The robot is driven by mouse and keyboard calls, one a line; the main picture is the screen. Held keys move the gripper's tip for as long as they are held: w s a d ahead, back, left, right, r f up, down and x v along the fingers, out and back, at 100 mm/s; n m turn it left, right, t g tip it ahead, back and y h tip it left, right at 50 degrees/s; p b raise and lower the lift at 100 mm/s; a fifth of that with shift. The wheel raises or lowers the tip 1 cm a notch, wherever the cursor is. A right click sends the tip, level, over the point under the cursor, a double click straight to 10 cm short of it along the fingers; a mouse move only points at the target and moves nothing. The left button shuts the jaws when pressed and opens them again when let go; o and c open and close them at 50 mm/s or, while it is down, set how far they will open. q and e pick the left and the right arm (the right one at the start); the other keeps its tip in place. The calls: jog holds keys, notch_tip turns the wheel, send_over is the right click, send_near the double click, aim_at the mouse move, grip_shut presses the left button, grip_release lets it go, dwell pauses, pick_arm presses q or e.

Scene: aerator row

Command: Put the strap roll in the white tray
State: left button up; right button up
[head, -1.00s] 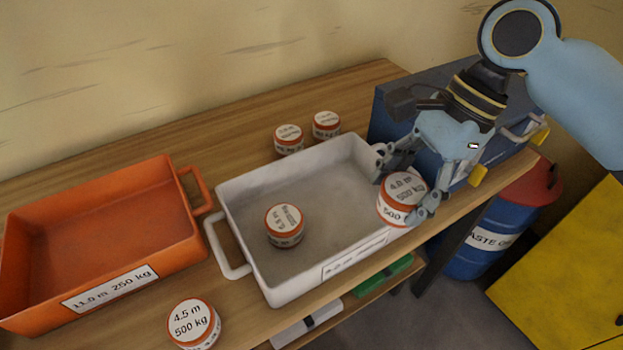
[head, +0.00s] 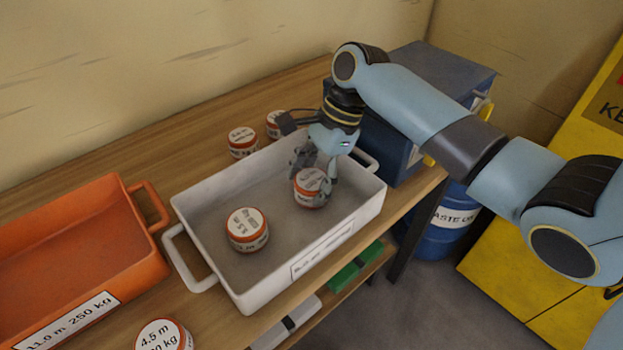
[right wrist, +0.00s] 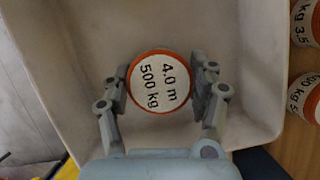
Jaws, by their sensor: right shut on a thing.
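The strap roll (head: 309,188), white with orange rims, is between the fingers of my right gripper (head: 314,180). In the right wrist view the roll (right wrist: 160,82) reads "4.0 m 500 kg", and the gripper (right wrist: 162,84) is shut on its two sides. The roll is inside the outline of the white tray (head: 213,286), at its right end; whether it touches the tray floor I cannot tell. Another strap roll (head: 247,230) stands in the left part of the tray. My left gripper is not in view.
An orange tray (head: 62,270) stands left of the white tray. Two rolls (head: 242,142) (head: 274,124) stand behind the white tray, and a 4.5 m roll (head: 163,336) in front. A blue box (head: 440,85) is behind my right arm. The tray's middle is clear.

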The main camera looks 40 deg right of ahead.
jog(key=o, duration=1.3)
jog(key=shift+f, duration=0.1)
jog(key=v, duration=1.2)
